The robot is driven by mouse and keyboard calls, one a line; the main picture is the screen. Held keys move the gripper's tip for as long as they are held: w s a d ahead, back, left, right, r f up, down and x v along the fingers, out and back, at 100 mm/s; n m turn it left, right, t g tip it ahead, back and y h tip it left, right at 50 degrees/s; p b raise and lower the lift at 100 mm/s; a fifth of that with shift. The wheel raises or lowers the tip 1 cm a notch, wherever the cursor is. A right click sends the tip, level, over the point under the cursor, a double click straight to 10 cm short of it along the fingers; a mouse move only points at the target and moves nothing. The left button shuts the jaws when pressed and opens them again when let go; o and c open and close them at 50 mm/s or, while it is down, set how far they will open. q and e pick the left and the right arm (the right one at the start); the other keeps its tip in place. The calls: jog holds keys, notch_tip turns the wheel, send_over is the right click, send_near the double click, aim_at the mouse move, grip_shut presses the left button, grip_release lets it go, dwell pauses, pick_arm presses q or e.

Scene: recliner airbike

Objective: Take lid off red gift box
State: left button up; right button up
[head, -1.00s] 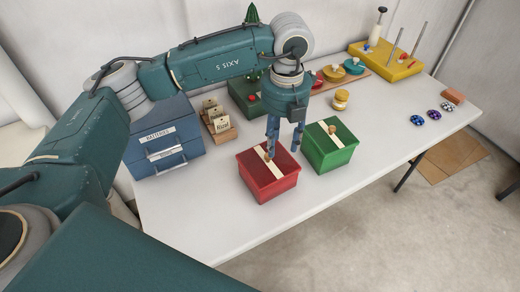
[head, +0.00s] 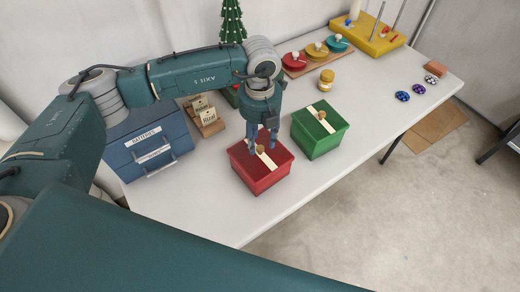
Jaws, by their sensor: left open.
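The red gift box (head: 262,186) stands on the white table with its red lid (head: 277,157) on it. The lid has a cream band and a wooden knob (head: 261,149) in the middle. My left gripper (head: 262,150) points down over the lid. It is open, with its fingertips low around or just behind the knob; I cannot tell if they touch it. The fingers partly hide the back of the lid. My right gripper is not in view.
A green gift box (head: 318,138) stands close on the right. A blue drawer box (head: 150,145) and a card holder (head: 206,121) stand left and behind. A small yellow jar (head: 327,79) is further back. The table front (head: 215,215) is clear.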

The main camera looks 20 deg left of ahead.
aim_at(260, 152)
pick_arm(q)
notch_tip(260, 152, down, 2)
jog(key=shift+d, duration=0.1)
jog(key=shift+f, duration=0.35)
jog(key=c, duration=1)
grip_shut()
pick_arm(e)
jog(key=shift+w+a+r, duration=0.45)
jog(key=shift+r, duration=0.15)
pick_arm(q)
jog(key=shift+r, duration=0.1)
